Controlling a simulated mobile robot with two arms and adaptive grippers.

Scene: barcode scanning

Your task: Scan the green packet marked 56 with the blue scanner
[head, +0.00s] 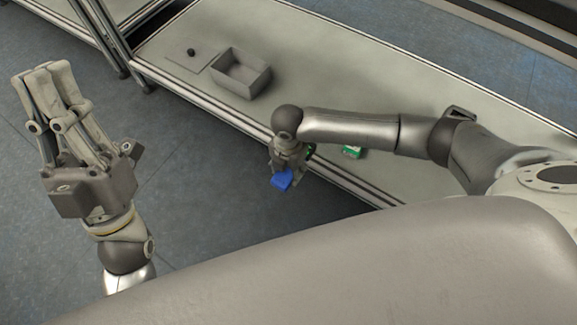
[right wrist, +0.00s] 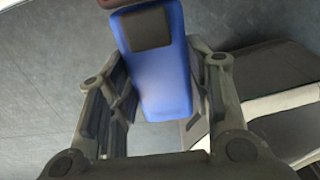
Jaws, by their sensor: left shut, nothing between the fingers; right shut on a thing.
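My right gripper (head: 284,165) is shut on the blue scanner (head: 282,181) and holds it by the front edge of the table. In the right wrist view the scanner (right wrist: 168,85) sits between the fingers, with a dark panel on it. A green packet (head: 352,152) lies on the table to the right of this gripper. Another green thing (head: 310,150) shows just behind the gripper, mostly hidden. No number is legible on either. My left gripper (head: 45,72) is shut and empty, pointing up over the floor, far from the table.
The long grey table (head: 370,75) runs diagonally from upper left to lower right. A grey open box (head: 240,74) stands on its left part. A flat lid with a dark knob (head: 191,52) lies beside it. Much of the table top is clear.

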